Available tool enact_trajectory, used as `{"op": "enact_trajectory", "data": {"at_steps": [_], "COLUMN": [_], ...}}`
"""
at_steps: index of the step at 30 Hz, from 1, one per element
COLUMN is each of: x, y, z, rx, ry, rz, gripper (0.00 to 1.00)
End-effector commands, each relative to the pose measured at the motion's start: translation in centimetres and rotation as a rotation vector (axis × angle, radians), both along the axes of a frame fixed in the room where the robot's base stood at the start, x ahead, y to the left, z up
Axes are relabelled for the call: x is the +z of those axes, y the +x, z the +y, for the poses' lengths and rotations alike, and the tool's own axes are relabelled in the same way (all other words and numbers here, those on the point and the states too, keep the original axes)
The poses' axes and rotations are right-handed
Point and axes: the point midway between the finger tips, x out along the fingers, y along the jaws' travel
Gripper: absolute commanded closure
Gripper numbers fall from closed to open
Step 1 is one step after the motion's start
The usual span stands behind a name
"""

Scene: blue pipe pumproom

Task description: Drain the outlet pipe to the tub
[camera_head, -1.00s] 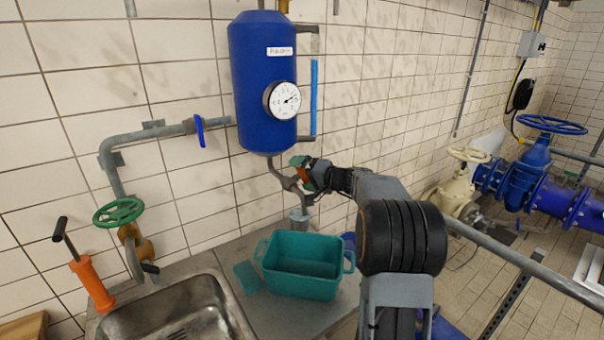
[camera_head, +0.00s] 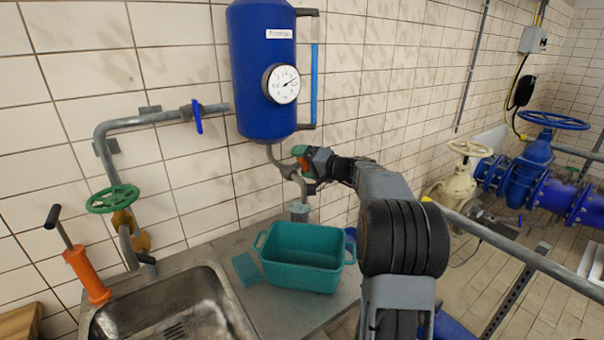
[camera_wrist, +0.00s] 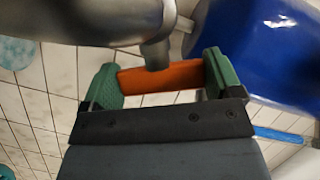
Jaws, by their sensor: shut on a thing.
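My gripper (camera_head: 303,154) is at the grey outlet pipe (camera_head: 275,157) under the blue tank. In the wrist view, its green fingers stand at both ends of an orange valve handle (camera_wrist: 185,76), and it is shut on it. The handle joins a grey valve stem (camera_wrist: 156,54) on the pipe. The teal tub (camera_head: 302,281) stands on the counter, below and in front of the pipe's lower end. No water is visible in the tub; part of its floor is hidden.
The blue tank (camera_head: 263,85) with a round gauge (camera_head: 284,84) hangs on the tiled wall. A metal sink (camera_head: 170,305), orange hand pump (camera_head: 88,276) and green valve wheel (camera_head: 112,199) are left. A teal sponge-like block (camera_head: 246,268) lies beside the tub. Blue pipework (camera_head: 535,170) stands right.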

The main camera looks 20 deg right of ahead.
Motion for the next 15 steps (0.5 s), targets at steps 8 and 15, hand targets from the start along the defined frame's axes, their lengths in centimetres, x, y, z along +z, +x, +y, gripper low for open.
{"op": "enact_trajectory", "data": {"at_steps": [8, 15], "x": [-0.96, -0.38], "y": [0.01, -0.02], "z": [-0.11, -0.09], "rx": [0.050, 0.085], "ry": [0.020, 0.033], "rz": [-0.108, -0.173], "gripper": [0.39, 0.39]}}
